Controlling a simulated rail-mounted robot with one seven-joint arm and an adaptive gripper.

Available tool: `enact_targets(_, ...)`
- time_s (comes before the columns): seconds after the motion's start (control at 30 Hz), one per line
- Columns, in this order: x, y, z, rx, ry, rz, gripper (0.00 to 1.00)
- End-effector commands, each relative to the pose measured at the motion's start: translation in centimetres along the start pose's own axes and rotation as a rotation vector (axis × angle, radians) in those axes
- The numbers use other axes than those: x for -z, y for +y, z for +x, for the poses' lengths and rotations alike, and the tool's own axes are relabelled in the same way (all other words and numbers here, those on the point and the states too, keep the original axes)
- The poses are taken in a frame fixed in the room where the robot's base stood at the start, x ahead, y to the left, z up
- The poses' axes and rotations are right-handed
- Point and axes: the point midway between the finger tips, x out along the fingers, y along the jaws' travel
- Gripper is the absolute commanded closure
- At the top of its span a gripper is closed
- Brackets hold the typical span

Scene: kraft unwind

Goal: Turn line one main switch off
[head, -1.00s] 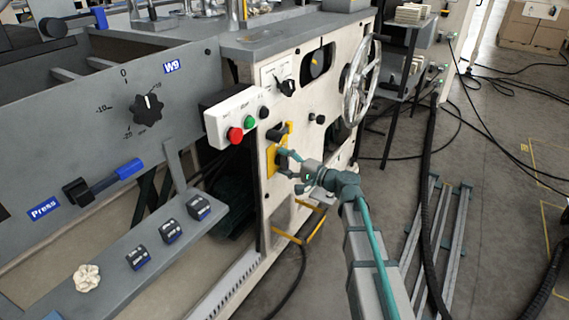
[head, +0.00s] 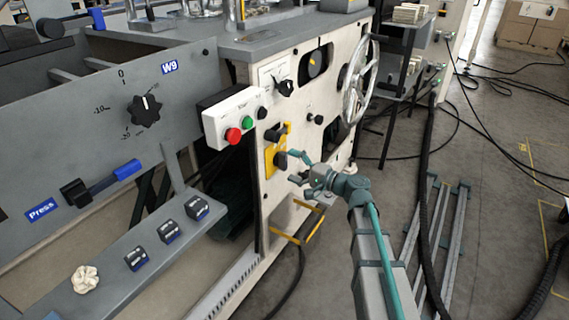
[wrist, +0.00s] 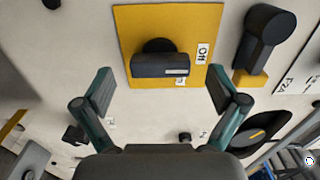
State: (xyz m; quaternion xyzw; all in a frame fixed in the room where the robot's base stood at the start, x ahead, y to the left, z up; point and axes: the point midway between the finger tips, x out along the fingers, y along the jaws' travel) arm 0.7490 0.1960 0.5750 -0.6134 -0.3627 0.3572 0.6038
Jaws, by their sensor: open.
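The main switch, a black rotary handle (wrist: 160,64) on a yellow plate (wrist: 128,24), is on the cream machine panel. In the wrist view its handle lies across the picture, and an "Off" label (wrist: 202,53) is to its right. In the head view the handle (head: 280,160) shows on the yellow plate (head: 270,166). My gripper (head: 298,167) is just right of it, apart from it. In the wrist view my gripper (wrist: 161,92) is open and empty, its fingers on either side below the handle.
A second black lever (wrist: 262,38) is beside the plate. A white box with a red button (head: 234,135) and a green button (head: 247,122) is left of the switch. A handwheel (head: 360,80) stands to the right.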

Motion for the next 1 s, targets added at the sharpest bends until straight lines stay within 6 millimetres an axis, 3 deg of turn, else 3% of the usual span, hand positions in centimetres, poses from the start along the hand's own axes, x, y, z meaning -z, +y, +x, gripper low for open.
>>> enact_targets(0.2,-0.1,0.0,-4.5,0.0,0.003,0.0,0.04)
enact_targets(0.4,-0.1,0.0,-7.4,0.0,0.001,-0.001,0.04)
enact_targets(0.6,0.0,0.0,-8.4,0.0,0.0,-0.001,0.04)
enact_targets(1.0,0.0,0.0,-8.5,0.0,-0.001,-0.001,0.04)
